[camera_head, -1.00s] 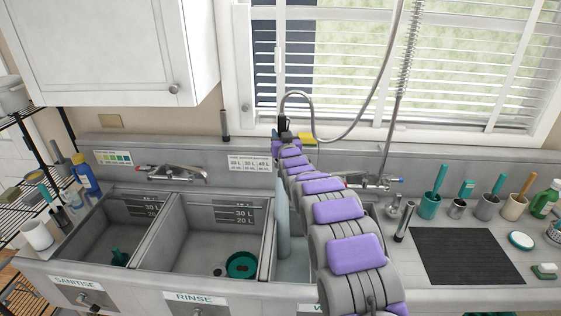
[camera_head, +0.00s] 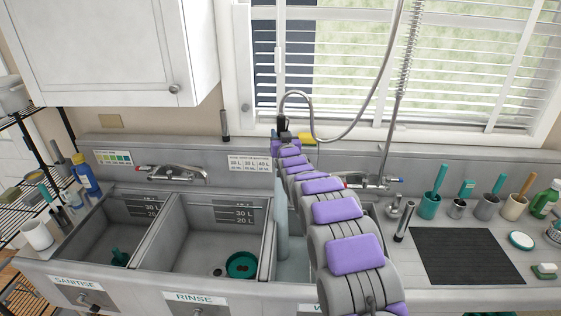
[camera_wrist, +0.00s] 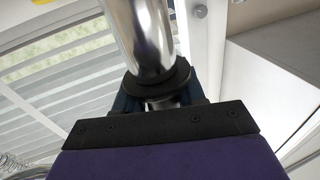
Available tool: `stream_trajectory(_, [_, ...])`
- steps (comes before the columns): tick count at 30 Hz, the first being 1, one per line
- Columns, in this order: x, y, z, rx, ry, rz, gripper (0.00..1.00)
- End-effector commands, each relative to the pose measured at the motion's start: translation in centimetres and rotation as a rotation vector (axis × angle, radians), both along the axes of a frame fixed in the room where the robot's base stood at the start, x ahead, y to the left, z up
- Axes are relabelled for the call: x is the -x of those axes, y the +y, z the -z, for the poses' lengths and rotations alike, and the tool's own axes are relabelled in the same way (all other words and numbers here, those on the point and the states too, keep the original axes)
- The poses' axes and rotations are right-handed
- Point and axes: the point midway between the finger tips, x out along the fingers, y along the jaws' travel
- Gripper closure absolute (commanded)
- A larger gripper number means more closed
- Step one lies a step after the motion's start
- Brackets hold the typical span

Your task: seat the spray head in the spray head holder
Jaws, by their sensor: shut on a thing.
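My gripper (camera_head: 284,137) is at the end of my outstretched purple and grey arm, near the back wall below the window. It is shut on the spray head (camera_head: 282,123), whose dark body stands up from the jaws. A grey hose (camera_head: 318,128) arcs from its top and loops up to the right. In the wrist view, a shiny metal tube with a black collar (camera_wrist: 157,82) rises from between the jaws of my gripper (camera_wrist: 160,104). I cannot make out the spray head holder with certainty; my arm hides part of the sink area.
The sanitise basin (camera_head: 110,205) and rinse basin (camera_head: 165,235) lie at left. A spring riser (camera_head: 405,65) and tap (camera_head: 372,182) stand right of my arm. A black mat (camera_head: 465,255) and several brush cups occupy the right counter. The window blinds are close behind.

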Motion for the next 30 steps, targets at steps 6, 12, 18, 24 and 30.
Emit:
stream_trajectory(6, [0.0, 0.0, 0.5, 0.000, -0.001, 0.000, 1.00])
stream_trajectory(12, [0.0, 0.0, 1.2, 0.000, -0.001, 0.000, 1.00])
stream_trajectory(18, [0.0, 0.0, 1.8, 0.000, -0.001, 0.000, 1.00])
stream_trajectory(24, [0.0, 0.0, 2.5, 0.000, 0.000, 0.000, 1.00])
stream_trajectory(30, [0.0, 0.0, 2.9, 0.000, 0.000, 0.000, 1.00])
